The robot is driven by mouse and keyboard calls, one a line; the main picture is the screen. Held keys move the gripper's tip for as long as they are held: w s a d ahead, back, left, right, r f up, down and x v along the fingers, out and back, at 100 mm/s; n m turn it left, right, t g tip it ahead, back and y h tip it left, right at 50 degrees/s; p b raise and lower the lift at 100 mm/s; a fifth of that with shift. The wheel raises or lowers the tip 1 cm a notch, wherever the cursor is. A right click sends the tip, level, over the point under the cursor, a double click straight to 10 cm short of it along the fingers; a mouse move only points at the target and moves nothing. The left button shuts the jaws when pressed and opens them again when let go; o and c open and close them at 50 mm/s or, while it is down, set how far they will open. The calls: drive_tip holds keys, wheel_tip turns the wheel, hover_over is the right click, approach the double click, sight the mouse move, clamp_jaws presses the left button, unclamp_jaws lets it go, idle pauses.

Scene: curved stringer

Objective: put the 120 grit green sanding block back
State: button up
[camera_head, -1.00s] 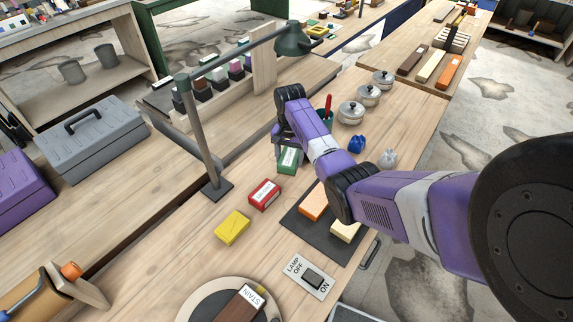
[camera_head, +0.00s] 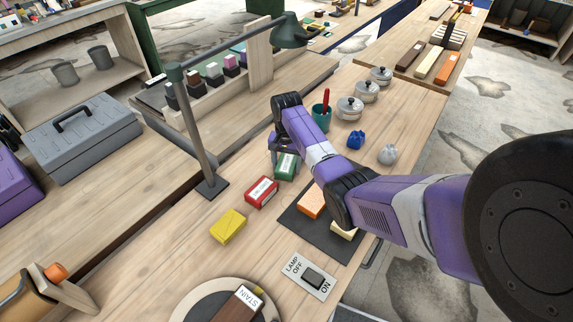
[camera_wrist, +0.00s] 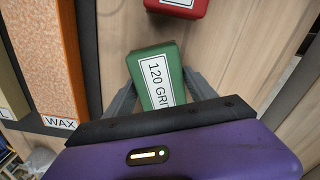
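The green sanding block (camera_head: 285,166), with a white label, is at the middle of the bench beyond the red block. In the wrist view the green block (camera_wrist: 157,75) reads "120 GRI", and its near end is hidden by my gripper body. My gripper (camera_wrist: 159,77) has one finger on each side of the block, the tips very close to its long sides. I cannot tell whether they press on it. In the head view my gripper (camera_head: 283,152) is over the block and partly hidden by the arm.
A red block (camera_head: 262,192) and a yellow block (camera_head: 228,226) lie nearby. A dark mat (camera_head: 318,238) holds orange and pale blocks. A lamp post (camera_head: 200,135) stands at left; its arm reaches overhead. Behind are a rack (camera_head: 215,88) of coloured-top blocks, a teal cup (camera_head: 321,117) and lidded tins (camera_head: 349,108).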

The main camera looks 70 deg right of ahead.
sight(287, 163)
drive_tip(key=shift+o, duration=1.1)
wheel_tip(287, 163, up, 12)
drive_tip(key=b, duration=0.1)
drive_tip(key=shift+r, duration=0.2)
